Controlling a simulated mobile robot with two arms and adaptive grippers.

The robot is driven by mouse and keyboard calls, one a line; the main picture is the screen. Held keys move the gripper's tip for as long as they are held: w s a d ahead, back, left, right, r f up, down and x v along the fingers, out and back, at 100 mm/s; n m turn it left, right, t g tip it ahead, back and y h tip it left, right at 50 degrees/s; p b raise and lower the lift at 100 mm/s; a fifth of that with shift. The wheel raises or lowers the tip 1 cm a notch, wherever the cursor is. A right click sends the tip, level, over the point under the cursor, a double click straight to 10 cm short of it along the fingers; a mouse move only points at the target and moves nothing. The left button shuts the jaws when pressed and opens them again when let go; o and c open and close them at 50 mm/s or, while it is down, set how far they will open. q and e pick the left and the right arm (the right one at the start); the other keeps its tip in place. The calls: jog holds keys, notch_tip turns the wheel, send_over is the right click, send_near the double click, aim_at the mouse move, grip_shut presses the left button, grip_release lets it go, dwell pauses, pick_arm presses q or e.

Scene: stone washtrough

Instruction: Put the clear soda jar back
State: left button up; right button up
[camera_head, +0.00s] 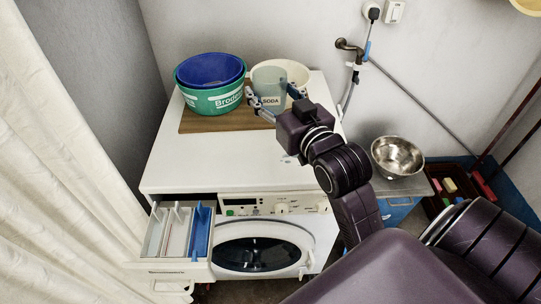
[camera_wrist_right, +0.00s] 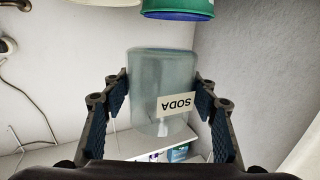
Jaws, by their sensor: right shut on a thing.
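The clear soda jar (camera_head: 268,80) is a pale, see-through cylinder with a white SODA label. In the head view it is upright over the wooden board (camera_head: 215,122), in front of the cream basin (camera_head: 297,75); I cannot tell whether its base touches anything. My right gripper (camera_head: 277,99) is shut on the jar, with one finger on each side. In the right wrist view the jar (camera_wrist_right: 163,75) is between the dark pads of the right gripper (camera_wrist_right: 160,90), its label upside down. My left gripper is not in view.
A blue tub (camera_head: 210,68) sits in a green tub (camera_head: 212,101) left of the jar. The white washing machine top (camera_head: 205,160) is clear in front; its detergent drawer (camera_head: 178,235) is pulled out. A steel bowl (camera_head: 398,157) stands at right. A shelf with packages (camera_wrist_right: 178,153) shows beyond the jar.

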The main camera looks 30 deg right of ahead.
aim_at(272, 104)
jog(key=shift+d+r, duration=0.2)
jog(key=shift+d, duration=0.1)
notch_tip(272, 104, down, 4)
jog(key=shift+w+b, duration=0.1)
jog(key=shift+b, duration=0.5)
notch_tip(272, 104, down, 11)
jog(key=shift+a+r+b, duration=0.1)
jog(key=shift+b, duration=0.65)
jog(key=shift+f, duration=0.25)
notch_tip(272, 104, down, 4)
jog(key=shift+r, duration=0.25)
jog(key=shift+f+b, duration=0.3)
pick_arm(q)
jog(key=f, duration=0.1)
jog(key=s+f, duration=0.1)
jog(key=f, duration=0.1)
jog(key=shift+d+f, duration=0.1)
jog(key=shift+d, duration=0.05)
pick_arm(e)
jog(key=shift+f, duration=0.1)
